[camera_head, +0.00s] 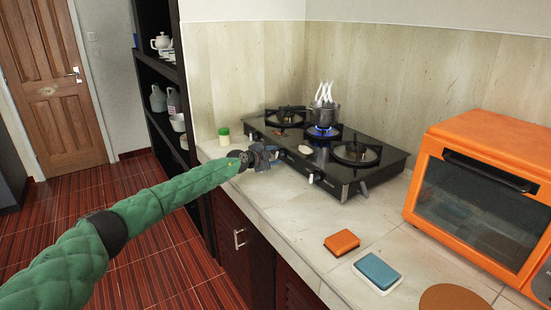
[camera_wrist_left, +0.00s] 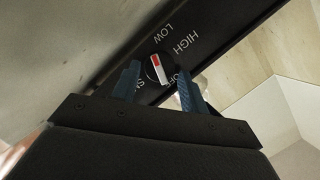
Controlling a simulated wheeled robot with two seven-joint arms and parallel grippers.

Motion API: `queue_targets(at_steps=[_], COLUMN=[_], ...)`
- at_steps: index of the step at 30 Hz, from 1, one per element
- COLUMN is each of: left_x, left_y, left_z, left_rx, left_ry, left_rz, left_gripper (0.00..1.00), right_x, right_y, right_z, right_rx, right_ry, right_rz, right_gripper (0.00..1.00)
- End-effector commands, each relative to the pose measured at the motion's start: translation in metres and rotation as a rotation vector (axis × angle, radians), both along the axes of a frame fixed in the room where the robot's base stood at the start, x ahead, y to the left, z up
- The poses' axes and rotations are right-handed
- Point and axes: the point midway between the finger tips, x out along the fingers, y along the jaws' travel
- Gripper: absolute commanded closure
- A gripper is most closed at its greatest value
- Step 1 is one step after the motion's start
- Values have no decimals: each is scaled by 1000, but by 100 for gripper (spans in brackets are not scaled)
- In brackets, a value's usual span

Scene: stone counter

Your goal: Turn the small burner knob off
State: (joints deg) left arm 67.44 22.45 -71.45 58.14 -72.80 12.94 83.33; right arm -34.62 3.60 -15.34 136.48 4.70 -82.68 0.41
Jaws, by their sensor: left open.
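The black gas stove (camera_head: 345,165) stands on the counter with a pot (camera_head: 324,112) steaming over a blue flame (camera_head: 322,131) on its rear burner. The small burner knob (camera_wrist_left: 157,68) is round and black with a red-and-white pointer. In the left wrist view, its red end is toward the top; LOW, HIGH and OFF are printed around it. My left gripper (camera_head: 268,157) is at the left of the stove's front. Its blue fingers (camera_wrist_left: 158,84) are open, one on either side of the knob; contact cannot be told. The arm and gripper hide this knob in the head view.
Other front knobs (camera_head: 313,178) are to the right of my gripper. A green-lidded jar (camera_head: 224,136) stands to its left. An orange oven (camera_head: 480,190), an orange sponge (camera_head: 342,242) and a blue block (camera_head: 377,271) are on the right part of the counter.

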Motion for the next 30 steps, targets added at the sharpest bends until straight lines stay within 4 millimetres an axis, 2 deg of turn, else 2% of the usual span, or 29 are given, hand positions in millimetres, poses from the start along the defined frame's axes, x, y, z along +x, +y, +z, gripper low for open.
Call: queue_targets(at_steps=[6,16,17,21,30], left_x=[8,9,9,9,9], left_y=[-8,-9,-9,-9,-9], left_z=[-4,-4,-4,-4,-4], left_rx=[0,0,0,0,17], left_ry=[1,1,1,1,-20], left_rz=[0,-1,-1,-1,-1], left_gripper=[56,56,58,86,88], right_x=[1,1,1,1,0], right_y=[5,6,6,5,3], right_z=[-4,-6,-6,-6,-1], right_rx=[11,13,13,12,5], right_ry=[-13,-13,-13,-13,-4], right_rz=[5,6,6,4,3], right_gripper=[64,64,64,64,64])
